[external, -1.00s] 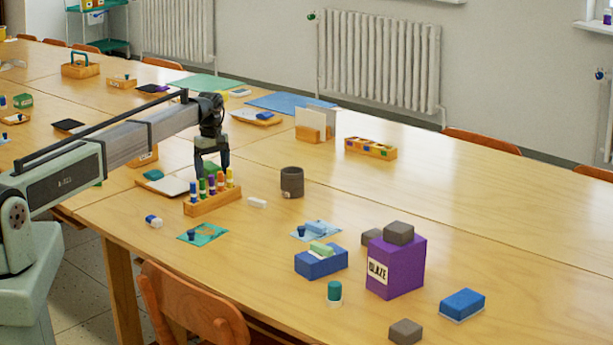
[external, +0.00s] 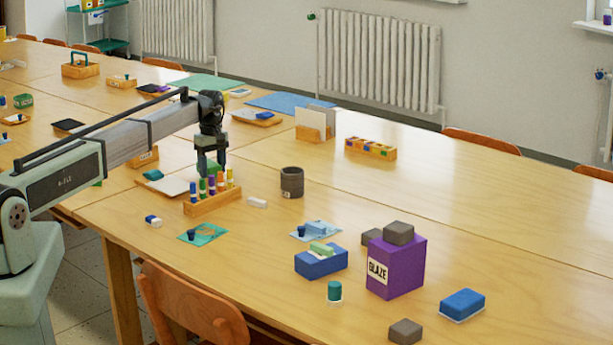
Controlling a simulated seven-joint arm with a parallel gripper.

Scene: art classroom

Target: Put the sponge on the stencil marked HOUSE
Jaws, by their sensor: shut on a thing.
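My gripper (external: 211,172) is low behind the rack of coloured markers. Its jaws are shut on what looks like a green block (external: 214,168), probably the sponge; the markers and fingers partly hide it. A teal stencil-like sheet (external: 216,231) with a tan cut-out shape lies in front of the rack, with a small dark blue knob on its left. A light blue sheet (external: 331,234) lies right of it, with a blue piece and a small dark knob on it. I cannot read HOUSE on either sheet.
The wooden marker rack (external: 213,203) stands directly in front of my gripper. A dark cup (external: 292,182) and a white eraser-like block (external: 257,202) are to the right. A blue box (external: 321,263) and a purple GLAZE box (external: 398,270) stand nearer the right. The far right table is clear.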

